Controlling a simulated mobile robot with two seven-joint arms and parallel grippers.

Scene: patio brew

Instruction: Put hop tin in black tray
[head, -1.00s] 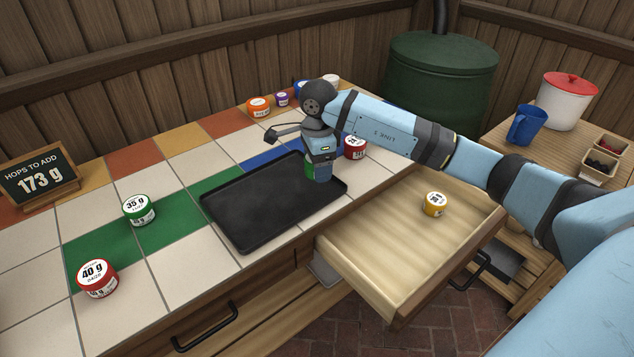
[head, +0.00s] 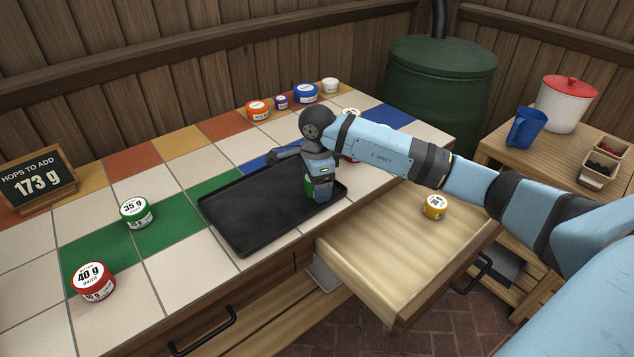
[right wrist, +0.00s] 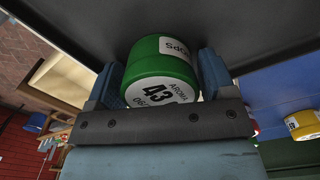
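The black tray (head: 245,222) lies on the tiled counter, beside the open drawer. My right gripper (head: 318,190) points down over the tray's right end. It is shut on a green hop tin (head: 309,188), mostly hidden behind the fingers in the head view. In the right wrist view the green tin (right wrist: 163,62) sits between the two fingers (right wrist: 160,80), its label reading 43 and "aroma". The dark tray (right wrist: 262,28) is close to the tin; I cannot tell whether they touch. The rest of the tray is empty. My left gripper is not in view.
A green 35 g tin (head: 136,212) and a red 40 g tin (head: 93,281) stand left of the tray. Orange (head: 258,110), purple (head: 281,102) and blue (head: 306,94) tins stand behind. The open drawer (head: 400,255) holds a yellow tin (head: 434,207). A sign (head: 37,182) reads 173 g.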

